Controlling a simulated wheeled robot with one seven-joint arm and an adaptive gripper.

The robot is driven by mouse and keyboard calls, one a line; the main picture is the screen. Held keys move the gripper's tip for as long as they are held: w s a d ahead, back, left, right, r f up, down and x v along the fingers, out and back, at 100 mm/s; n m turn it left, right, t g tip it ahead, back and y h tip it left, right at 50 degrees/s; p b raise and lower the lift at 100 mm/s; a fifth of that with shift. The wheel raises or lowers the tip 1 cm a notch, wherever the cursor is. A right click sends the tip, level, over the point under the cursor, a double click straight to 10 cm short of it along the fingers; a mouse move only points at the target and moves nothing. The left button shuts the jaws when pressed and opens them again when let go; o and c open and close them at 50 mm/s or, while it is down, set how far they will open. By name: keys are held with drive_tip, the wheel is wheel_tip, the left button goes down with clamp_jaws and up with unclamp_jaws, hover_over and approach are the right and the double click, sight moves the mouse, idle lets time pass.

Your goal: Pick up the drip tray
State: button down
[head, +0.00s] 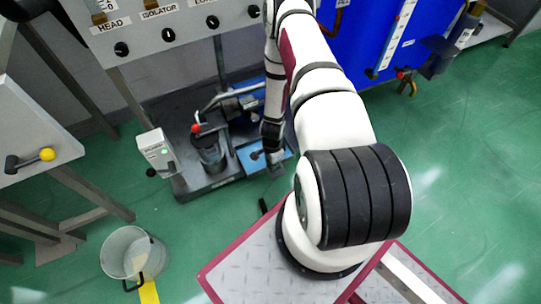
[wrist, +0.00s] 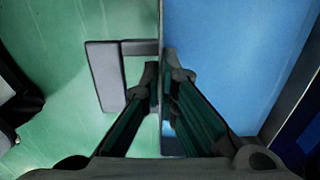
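The drip tray (head: 253,156) is a shallow blue tray on the dark lower platform of the machine. In the wrist view its flat blue inside (wrist: 245,60) fills the right half, and a grey bracket-shaped handle (wrist: 105,78) sticks out from its edge to the left. My gripper (head: 275,168) is at the tray's right end in the head view. In the wrist view its two fingers (wrist: 165,78) are close together, one on each side of the thin tray wall, and look shut on it. The exact contact is partly hidden by the fingertips.
A dark cylinder (head: 209,155) with a red-tipped lever stands on the platform left of the tray. The control panel (head: 165,28) overhangs it. A blue cabinet (head: 360,35) is behind my arm. Green floor is free at right.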

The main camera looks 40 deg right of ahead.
drive_tip(key=s+a+p, duration=0.2)
drive_tip(key=s+a, duration=0.1)
drive_tip(key=s, duration=0.3)
drive_tip(key=shift+s+a+r, duration=0.2)
drive_tip(key=shift+a+r, duration=0.1)
drive_tip(key=shift+r, duration=0.05)
idle(0.4)
drive_tip(key=shift+r, duration=0.1)
